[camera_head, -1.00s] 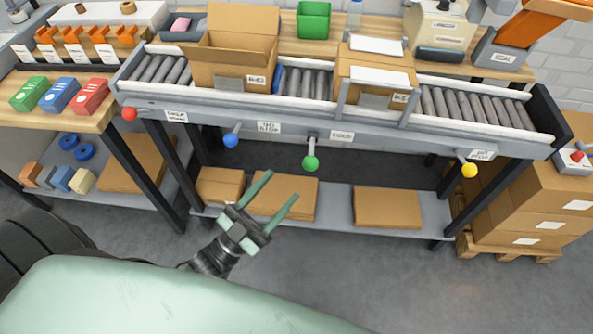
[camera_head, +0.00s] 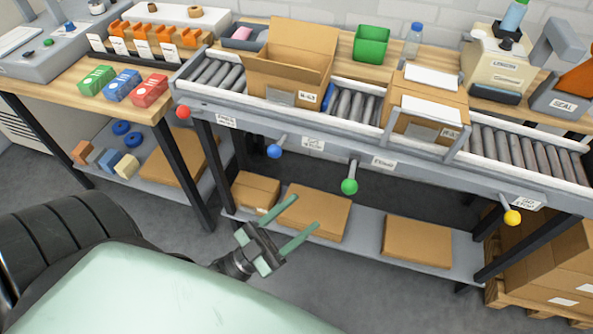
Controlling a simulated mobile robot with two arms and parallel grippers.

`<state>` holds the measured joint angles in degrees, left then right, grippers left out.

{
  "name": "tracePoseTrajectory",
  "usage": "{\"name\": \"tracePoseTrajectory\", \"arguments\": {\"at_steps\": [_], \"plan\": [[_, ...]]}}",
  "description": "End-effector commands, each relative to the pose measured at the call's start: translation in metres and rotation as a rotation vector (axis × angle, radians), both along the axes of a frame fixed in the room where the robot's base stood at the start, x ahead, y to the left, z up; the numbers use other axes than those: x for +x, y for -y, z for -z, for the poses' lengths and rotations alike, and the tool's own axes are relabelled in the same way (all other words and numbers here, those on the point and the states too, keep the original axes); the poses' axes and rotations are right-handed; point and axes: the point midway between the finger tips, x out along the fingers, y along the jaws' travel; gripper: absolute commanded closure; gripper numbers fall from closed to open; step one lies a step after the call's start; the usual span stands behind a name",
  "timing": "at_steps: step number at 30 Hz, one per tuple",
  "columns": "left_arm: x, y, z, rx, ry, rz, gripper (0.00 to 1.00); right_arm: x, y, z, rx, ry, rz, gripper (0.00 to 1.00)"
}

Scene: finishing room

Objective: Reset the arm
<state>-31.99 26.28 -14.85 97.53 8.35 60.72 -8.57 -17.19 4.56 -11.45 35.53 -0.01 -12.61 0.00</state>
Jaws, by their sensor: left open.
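My left gripper (camera_head: 298,216) is open and empty. Its two pale green fingers are spread and point up and to the right. It is in the lower middle of the head view, in front of the lower shelf with flat cardboard boxes, and appears to touch nothing. My right gripper is not in view.
A roller conveyor (camera_head: 352,104) carries an open cardboard box (camera_head: 290,66) and a second box (camera_head: 424,122). Levers with red, blue, green (camera_head: 349,186) and yellow (camera_head: 512,217) knobs line its front. Flat boxes (camera_head: 417,242) lie on the shelf below. Grey floor is clear in front.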

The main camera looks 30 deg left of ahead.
Motion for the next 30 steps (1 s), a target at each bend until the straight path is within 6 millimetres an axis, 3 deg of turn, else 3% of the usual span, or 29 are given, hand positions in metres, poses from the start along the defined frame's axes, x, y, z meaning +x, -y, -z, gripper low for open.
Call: {"name": "tracePoseTrajectory", "arguments": {"at_steps": [10, 14, 17, 20, 23, 26, 30], "plan": [[0.0, 0.0, 0.0, 0.0, -0.001, 0.0, 0.47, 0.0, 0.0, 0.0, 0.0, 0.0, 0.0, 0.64], [0.006, -0.002, 0.019, 0.019, -0.055, -0.016, 0.47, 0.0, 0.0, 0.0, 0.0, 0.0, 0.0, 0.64], [0.017, -0.006, 0.065, 0.062, -0.183, -0.049, 0.47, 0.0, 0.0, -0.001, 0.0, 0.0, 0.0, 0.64], [0.025, -0.015, 0.134, 0.118, -0.379, -0.097, 0.47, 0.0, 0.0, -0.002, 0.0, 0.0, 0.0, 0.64], [0.021, -0.026, 0.211, 0.171, -0.603, -0.147, 0.47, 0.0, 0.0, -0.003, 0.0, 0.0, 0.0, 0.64], [0.002, -0.036, 0.285, 0.214, -0.828, -0.193, 0.47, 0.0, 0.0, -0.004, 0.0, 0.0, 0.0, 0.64], [-0.047, -0.046, 0.38, 0.268, -1.152, -0.248, 0.47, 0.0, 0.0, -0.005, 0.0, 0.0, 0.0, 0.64]]}}
